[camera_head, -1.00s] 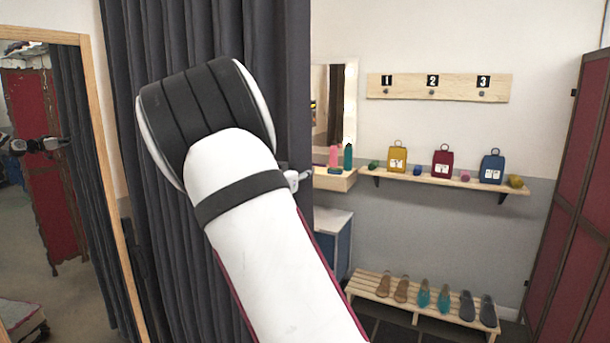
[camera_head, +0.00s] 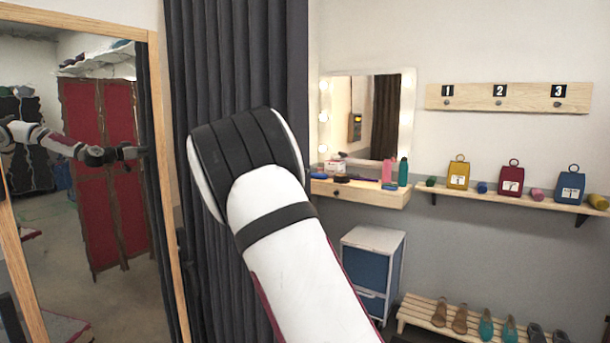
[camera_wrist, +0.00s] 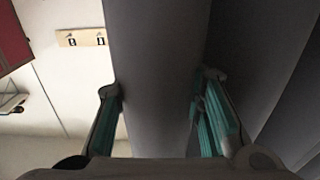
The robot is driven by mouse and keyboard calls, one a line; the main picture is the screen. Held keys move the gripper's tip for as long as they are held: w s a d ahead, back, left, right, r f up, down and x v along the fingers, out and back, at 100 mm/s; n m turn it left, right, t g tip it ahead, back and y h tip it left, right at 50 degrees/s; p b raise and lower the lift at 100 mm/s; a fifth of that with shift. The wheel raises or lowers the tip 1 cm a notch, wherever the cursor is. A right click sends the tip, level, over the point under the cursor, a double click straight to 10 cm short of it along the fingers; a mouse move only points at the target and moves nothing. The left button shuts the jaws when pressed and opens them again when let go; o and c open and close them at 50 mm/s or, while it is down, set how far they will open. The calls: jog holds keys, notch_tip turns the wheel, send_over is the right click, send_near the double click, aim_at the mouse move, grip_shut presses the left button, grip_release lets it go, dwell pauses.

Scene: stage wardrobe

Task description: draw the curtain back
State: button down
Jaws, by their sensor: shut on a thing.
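The curtain (camera_head: 240,65) is dark grey and hangs in vertical folds left of centre in the head view, bunched between the standing mirror and the vanity. My gripper (camera_wrist: 160,95) shows in the wrist view with a fold of the curtain (camera_wrist: 152,45) between its teal-padded fingers. It is shut on that fold. In the head view my white and black arm covers the lower curtain and hides the gripper.
A wood-framed standing mirror (camera_head: 165,200) is close on the left.

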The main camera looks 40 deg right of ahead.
jog(key=shift+w+a+r, duration=0.1)
jog(key=shift+w, duration=0.2)
jog(key=c, duration=1)
grip_release()
jog(key=shift+c, duration=0.2)
jog(key=shift+a, duration=0.1)
jog(key=v, duration=1.2)
jog(key=shift+s, duration=0.1)
